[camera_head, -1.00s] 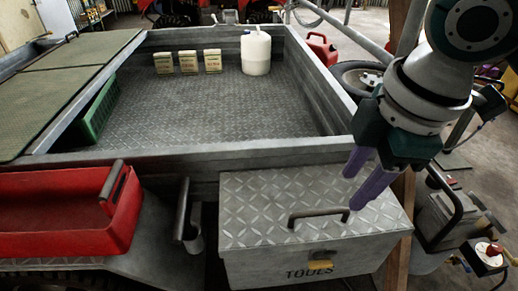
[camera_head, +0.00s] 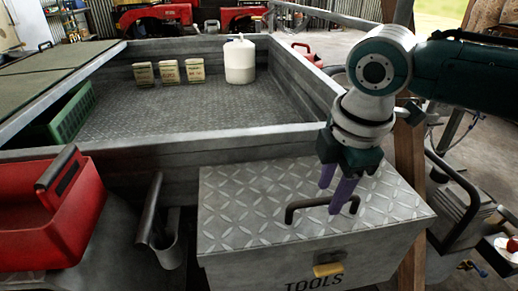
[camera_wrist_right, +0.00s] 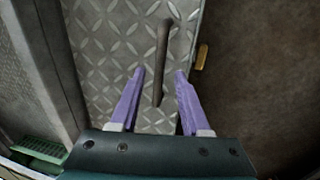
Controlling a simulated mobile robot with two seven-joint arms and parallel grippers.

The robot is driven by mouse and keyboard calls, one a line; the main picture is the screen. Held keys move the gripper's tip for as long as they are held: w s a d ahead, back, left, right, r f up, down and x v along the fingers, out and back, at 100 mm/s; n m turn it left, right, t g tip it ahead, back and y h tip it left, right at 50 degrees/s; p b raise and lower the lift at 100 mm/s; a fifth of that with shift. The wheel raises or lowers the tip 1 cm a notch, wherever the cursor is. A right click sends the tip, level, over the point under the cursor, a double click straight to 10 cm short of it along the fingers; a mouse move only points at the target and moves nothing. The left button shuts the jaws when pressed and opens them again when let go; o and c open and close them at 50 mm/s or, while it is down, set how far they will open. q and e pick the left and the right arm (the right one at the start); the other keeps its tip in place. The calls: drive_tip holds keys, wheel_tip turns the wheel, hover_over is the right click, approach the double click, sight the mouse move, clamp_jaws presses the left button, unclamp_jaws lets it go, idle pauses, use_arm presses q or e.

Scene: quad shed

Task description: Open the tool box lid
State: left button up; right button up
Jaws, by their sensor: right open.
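The tool box (camera_head: 316,262) is a grey metal box marked TOOLS, with a diamond-plate lid (camera_head: 250,205) that is closed. A dark bar handle (camera_head: 300,208) stands on the lid near its front edge. A yellow latch (camera_head: 328,269) is on the front face. My right gripper (camera_head: 334,200) is over the lid with its purple fingers pointing down at the handle. In the right wrist view the open fingers (camera_wrist_right: 155,90) lie on either side of the handle (camera_wrist_right: 162,62), with a gap to each. Whether they touch the lid I cannot tell. My left gripper is not in view.
A trailer bed (camera_head: 180,108) behind the box holds several small cartons (camera_head: 169,73) and a white jug (camera_head: 239,61). A dark metal frame (camera_head: 458,205) stands close to the box's right.

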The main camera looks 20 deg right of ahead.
drive_tip(key=shift+w+f, duration=0.1)
drive_tip(key=shift+f, duration=0.4)
drive_tip(key=shift+c, duration=0.4)
clamp_jaws()
idle(0.7)
